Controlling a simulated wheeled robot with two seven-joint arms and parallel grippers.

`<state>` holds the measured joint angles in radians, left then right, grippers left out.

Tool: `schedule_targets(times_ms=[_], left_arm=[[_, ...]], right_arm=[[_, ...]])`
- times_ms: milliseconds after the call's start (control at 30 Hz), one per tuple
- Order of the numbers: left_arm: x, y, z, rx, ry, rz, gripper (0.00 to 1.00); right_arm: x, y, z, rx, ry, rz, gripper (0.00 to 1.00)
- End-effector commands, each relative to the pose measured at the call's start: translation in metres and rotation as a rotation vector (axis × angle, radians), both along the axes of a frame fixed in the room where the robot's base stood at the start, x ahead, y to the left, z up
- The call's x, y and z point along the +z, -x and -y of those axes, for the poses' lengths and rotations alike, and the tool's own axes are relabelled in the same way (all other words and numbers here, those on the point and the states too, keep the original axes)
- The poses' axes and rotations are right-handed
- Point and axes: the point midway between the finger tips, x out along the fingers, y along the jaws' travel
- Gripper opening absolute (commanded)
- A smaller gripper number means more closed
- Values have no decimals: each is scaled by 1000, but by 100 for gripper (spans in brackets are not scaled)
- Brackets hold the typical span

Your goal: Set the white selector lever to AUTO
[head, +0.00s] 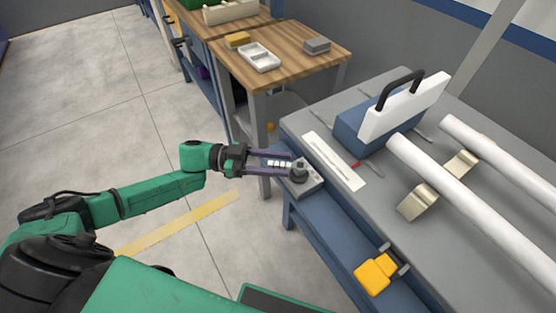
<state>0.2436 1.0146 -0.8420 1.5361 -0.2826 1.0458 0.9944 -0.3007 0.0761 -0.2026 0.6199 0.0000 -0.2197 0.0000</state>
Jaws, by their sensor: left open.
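A small grey selector box (312,188) sits at the near left corner of the grey workbench, with a dark round knob (299,172) on top. A short white piece (278,163), which looks like the selector lever, points left from the knob. My left gripper (284,164) reaches in from the left. Its two fingers are apart, one on each side of the white piece. I cannot tell whether they touch it. The AUTO mark and other lettering are too small to read. My right gripper is not in view.
The grey workbench (395,95) holds a blue-and-white device with a black handle (365,125), a white strip (342,160), and two white pipes (470,185) by metal cradles. A yellow-orange part (376,274) is at its front. A wooden table (285,55) stands behind. Floor at left is clear.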

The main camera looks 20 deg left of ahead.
Motion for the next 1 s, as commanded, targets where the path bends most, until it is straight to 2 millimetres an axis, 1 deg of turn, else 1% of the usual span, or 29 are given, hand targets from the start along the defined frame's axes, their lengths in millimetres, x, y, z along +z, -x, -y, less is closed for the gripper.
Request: schedule_targets(times_ms=[200,233,267,300,333,367,1000], left_arm=[[0,0,1,1,-1,0,49],[0,0,1,1,-1,0,41],[0,0,1,1,-1,0,30],[0,0,1,1,-1,0,14],[0,0,1,1,-1,0,3],[0,0,0,1,-1,0,0],[-1,0,0,1,-1,0,0]], right_arm=[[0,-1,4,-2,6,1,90],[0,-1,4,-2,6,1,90],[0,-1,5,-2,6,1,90],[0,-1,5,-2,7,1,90],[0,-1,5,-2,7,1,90],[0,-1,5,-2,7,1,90],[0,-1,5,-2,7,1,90]])
